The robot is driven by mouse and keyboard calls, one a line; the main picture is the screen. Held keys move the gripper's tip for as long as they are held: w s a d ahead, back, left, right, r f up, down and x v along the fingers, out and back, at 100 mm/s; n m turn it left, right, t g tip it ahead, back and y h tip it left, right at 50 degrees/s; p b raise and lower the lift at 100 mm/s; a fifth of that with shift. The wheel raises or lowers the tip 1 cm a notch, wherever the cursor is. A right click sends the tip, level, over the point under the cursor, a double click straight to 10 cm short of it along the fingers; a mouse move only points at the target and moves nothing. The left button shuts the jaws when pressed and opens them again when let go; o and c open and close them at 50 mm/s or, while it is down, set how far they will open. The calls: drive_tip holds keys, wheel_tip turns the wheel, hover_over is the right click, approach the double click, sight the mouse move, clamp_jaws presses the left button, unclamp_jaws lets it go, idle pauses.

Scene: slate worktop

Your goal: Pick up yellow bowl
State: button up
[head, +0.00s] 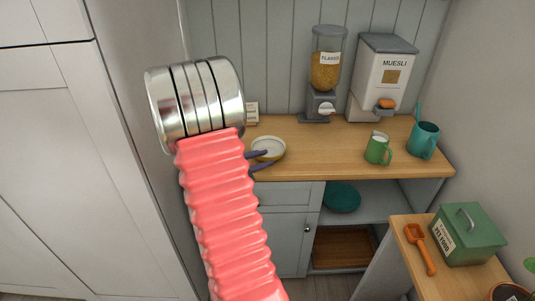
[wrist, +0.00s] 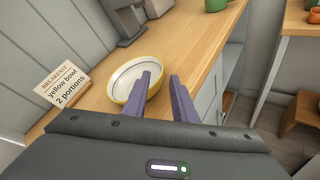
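The yellow bowl (wrist: 122,72) sits upright on the wooden counter, with a yellow outside and a pale inside with a dark ring. It looks empty. In the head view the bowl (head: 270,143) is near the counter's front left part, partly behind my fingers. In the head view my gripper (head: 271,158) is at the bowl's near side.
A card (wrist: 61,87) reading "Breakfast, yellow bowl, 2 portions" stands left of the bowl. A flakes dispenser (head: 326,75), a muesli dispenser (head: 384,75), a green mug (head: 376,151) and a teal mug (head: 424,140) stand farther right. The counter between bowl and green mug is clear.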

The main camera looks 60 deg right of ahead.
sight(277, 155)
drive_tip(key=shift+x, duration=1.05)
drive_tip(key=shift+d, duration=0.1)
drive_tip(key=shift+x, duration=2.55)
drive_tip(key=shift+w, duration=0.15)
drive_tip(key=shift+c, duration=0.4)
clamp_jaws()
